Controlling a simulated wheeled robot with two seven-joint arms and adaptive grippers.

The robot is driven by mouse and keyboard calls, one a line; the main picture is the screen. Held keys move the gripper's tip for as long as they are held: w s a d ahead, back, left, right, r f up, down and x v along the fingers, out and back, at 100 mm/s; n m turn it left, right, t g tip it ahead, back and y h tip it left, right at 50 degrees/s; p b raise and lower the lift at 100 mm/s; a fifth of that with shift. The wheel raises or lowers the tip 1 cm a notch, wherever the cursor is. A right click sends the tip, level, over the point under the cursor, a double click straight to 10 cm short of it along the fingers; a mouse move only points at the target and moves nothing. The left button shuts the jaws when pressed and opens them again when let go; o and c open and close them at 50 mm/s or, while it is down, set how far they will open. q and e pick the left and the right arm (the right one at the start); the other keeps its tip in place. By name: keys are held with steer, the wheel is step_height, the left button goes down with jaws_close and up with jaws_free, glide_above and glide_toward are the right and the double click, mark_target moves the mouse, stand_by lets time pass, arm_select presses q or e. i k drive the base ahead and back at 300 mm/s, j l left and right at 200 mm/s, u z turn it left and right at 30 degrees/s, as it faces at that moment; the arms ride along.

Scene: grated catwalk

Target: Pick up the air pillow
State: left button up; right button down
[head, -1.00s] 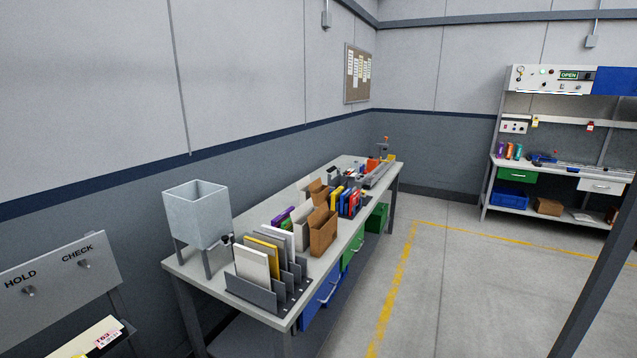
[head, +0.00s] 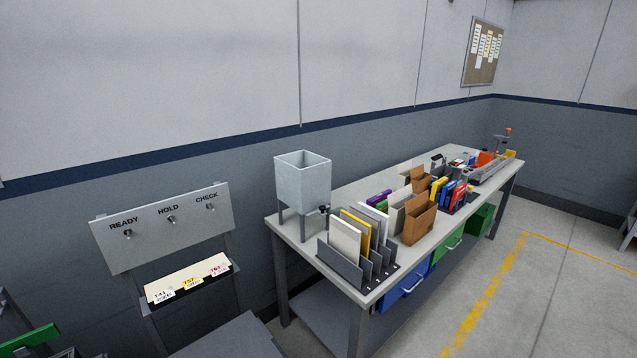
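I cannot make out an air pillow in the head view. A pale grey open-topped hopper (head: 302,180) stands on legs at the near left end of the long workbench (head: 347,195). The hopper's inside is mostly hidden by its walls. Neither of my grippers is in view.
The bench carries a file rack (head: 345,270), brown cardboard holders (head: 418,222) and several coloured binders. Blue (head: 405,285) and green drawers hang below. A READY/HOLD/CHECK board (head: 165,228) with a tag tray (head: 188,278) stands left. The floor (head: 560,300) at right is clear.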

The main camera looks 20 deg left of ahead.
mark_target(336, 212)
steer(key=i+j+u, duration=0.15)
steer(key=i+u, duration=0.45)
steer(key=i, duration=0.2)
steer(key=i+l, duration=0.1)
